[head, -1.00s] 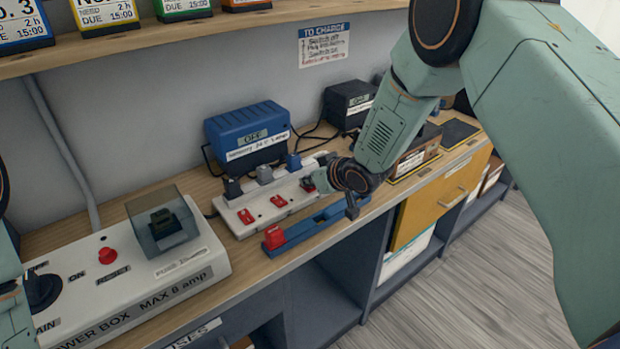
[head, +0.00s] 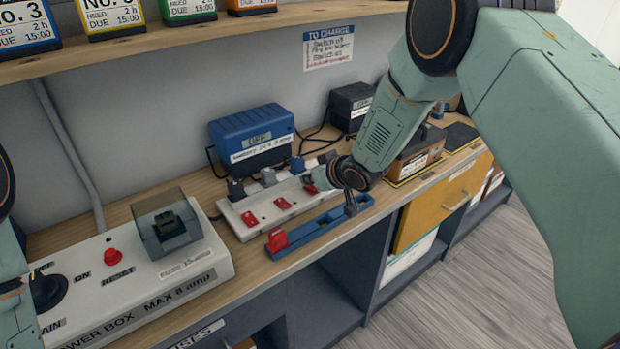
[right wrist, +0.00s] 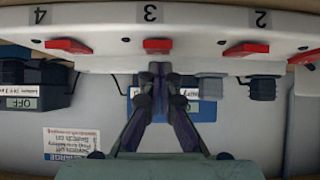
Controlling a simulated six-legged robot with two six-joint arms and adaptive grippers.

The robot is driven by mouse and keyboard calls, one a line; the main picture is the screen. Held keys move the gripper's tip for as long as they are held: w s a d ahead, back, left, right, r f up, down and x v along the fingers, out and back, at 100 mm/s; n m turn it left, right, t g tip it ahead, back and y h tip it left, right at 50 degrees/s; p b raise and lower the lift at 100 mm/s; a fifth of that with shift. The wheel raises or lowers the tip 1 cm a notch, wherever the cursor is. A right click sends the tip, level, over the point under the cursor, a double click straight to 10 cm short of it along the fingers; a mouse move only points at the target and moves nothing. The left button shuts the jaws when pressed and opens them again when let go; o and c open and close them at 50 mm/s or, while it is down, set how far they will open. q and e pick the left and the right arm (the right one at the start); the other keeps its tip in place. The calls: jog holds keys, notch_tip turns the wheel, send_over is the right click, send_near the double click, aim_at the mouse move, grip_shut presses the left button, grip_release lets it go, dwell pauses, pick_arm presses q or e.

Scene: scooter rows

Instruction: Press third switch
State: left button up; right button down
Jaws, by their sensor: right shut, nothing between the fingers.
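A white power strip (head: 232,220) with a row of red switches lies on the wooden bench. The right wrist view shows it upside down, with numbers 4, 3 and 2 beside its switches. The third switch (right wrist: 158,45) sits under the 3, near the middle of that view. My right gripper (right wrist: 158,68) is shut and empty, its tips close to the third switch; I cannot tell whether they touch. In the head view my right gripper (head: 320,180) is over the far end of the strip and partly hides it. My left gripper is not in view.
Black, grey (head: 268,176) and blue plugs stand behind the switches. A blue charger (head: 250,138) and a black charger (head: 350,105) stand behind. A blue bar with a red block (head: 277,240) lies in front. A power box (head: 150,285) stands at left.

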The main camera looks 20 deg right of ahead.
jog(key=shift+r, duration=0.15)
jog(key=r+p, duration=0.4)
jog(key=shift+w+a+r, duration=0.1)
jog(key=shift+w, duration=0.1)
jog(key=w+r+v, duration=0.1)
jog(key=v, duration=0.8)
jog(key=shift+r+p, duration=0.4)
jog(key=shift+a, duration=0.15)
jog(key=shift+s+f, duration=0.1)
